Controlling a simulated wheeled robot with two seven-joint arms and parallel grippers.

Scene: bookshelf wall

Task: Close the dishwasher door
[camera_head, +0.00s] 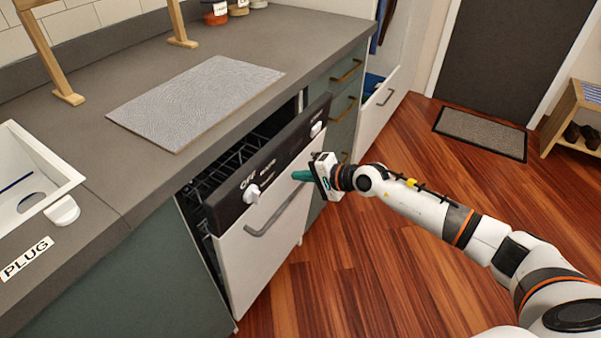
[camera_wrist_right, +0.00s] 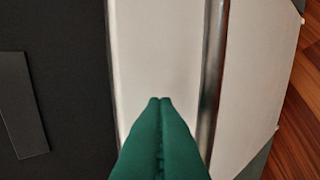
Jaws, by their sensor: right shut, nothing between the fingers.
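The dishwasher door (camera_head: 266,258) is white with a black control panel (camera_head: 240,196) along its top and a grey bar handle (camera_head: 272,215). In the head view it is partly open, tilted out from the counter, with a dark rack (camera_head: 212,178) showing in the gap behind it. My right gripper (camera_head: 298,175) is shut and empty, its green fingertips at the front of the door near the top. In the right wrist view its fingers (camera_wrist_right: 160,102) point at the white door face beside the handle (camera_wrist_right: 213,75). I cannot tell whether they touch it. My left gripper is not in view.
A grey counter (camera_head: 95,150) runs above the dishwasher, with a light mat (camera_head: 195,100) and a white sink (camera_head: 28,180) on it. Drawers (camera_head: 338,112) stand right of the dishwasher, and a white drawer farther back (camera_head: 380,105) is pulled out. The wooden floor (camera_head: 360,270) in front is clear.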

